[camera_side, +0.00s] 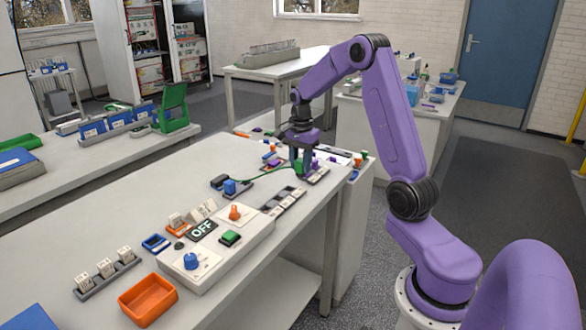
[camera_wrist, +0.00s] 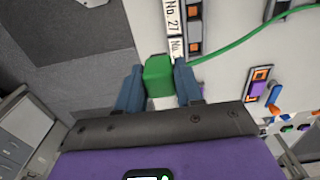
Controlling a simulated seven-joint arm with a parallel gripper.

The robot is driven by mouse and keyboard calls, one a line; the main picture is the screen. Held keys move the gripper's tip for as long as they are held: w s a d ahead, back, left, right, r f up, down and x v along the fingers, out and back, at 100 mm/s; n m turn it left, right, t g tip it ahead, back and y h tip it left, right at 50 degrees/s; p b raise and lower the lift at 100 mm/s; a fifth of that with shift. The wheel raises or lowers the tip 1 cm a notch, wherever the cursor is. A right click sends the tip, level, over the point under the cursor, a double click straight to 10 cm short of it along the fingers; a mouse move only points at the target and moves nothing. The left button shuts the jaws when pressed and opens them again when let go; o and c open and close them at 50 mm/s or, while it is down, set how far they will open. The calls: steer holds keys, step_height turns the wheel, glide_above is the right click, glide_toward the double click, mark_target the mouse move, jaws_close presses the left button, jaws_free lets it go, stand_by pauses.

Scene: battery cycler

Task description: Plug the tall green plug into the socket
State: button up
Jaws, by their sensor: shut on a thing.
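The tall green plug (camera_wrist: 158,76) is between the two fingers of my gripper (camera_wrist: 158,88) in the wrist view. In the side view the plug (camera_side: 298,167) shows as a small green patch under my gripper (camera_side: 303,162), near the right edge of the bench. My gripper is shut on it. A green cable (camera_wrist: 255,36) runs to the upper right in the wrist view. A strip with a "No. 27" label (camera_wrist: 173,18) and dark sockets with orange insides (camera_wrist: 194,12) lies just beyond the plug. The plug's lower end is hidden, and I cannot tell which socket is meant.
An orange bin (camera_side: 147,299) stands at front left. A dark block with a blue part (camera_side: 231,186) sits left of my gripper. The bench's left middle is clear.

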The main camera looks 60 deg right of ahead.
steer(key=s+a+r, duration=0.3)
steer(key=s, duration=0.3)
steer(key=w+f, duration=0.6)
steer(key=w, duration=0.6)
steer(key=shift+w+a+f, duration=0.1)
steer(key=shift+f, duration=1.5)
steer(key=shift+w+a+f, duration=0.1)
steer(key=shift+f, duration=1.5)
steer(key=shift+f, duration=0.2)
steer(key=o, duration=1.1)
steer(key=shift+o, duration=0.2)
